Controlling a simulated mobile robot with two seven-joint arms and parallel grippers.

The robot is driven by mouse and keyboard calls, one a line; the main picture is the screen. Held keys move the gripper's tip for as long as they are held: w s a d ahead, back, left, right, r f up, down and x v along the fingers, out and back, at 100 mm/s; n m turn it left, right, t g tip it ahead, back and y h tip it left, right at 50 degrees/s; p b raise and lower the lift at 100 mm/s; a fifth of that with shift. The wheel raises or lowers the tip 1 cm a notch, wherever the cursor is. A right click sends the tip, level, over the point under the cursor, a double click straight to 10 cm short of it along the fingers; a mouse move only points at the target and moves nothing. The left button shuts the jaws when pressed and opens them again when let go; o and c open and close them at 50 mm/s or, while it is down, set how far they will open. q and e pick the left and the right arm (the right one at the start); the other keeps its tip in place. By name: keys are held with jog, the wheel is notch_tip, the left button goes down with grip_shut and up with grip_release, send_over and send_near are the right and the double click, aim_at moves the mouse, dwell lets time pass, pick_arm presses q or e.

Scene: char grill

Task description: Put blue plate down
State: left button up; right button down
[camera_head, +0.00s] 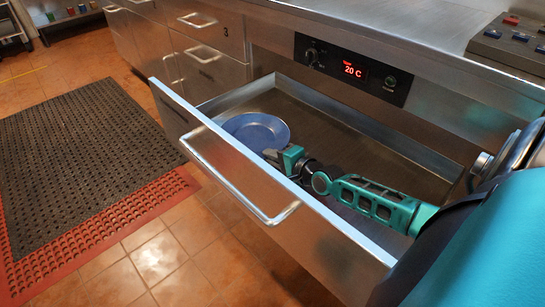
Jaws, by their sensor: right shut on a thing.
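The blue plate (257,131) is inside the open metal drawer (330,126), towards its left end and near the front wall. My right gripper (272,154) reaches into the drawer from the right and is shut on the plate's near right rim. The fingertips are small and partly hidden by the gripper body. I cannot tell whether the plate rests on the drawer floor or is held just above it. My left gripper is not in view.
The drawer's front panel with its handle (240,180) stands between my arm and the aisle. The drawer floor right of the plate is bare. A control panel reading 20 C (352,70) sits above. Black and red mats (80,160) lie on the tiled floor.

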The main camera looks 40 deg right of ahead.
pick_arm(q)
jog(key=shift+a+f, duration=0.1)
pick_arm(e)
jog(key=c, duration=1.5)
grip_release()
jog(key=shift+f, duration=0.1)
jog(key=shift+c, duration=0.2)
jog(key=shift+s+r, duration=0.15)
jog(key=shift+r, duration=0.1)
jog(key=p+v, duration=0.4)
jog(key=v, duration=0.7)
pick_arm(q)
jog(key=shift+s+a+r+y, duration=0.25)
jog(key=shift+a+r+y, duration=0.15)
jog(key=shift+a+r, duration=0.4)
pick_arm(e)
jog(key=shift+s+d+r, duration=0.1)
jog(key=shift+s, duration=0.25)
pick_arm(q)
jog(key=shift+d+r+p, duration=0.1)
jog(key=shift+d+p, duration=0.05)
jog(key=shift+p, duration=0.15)
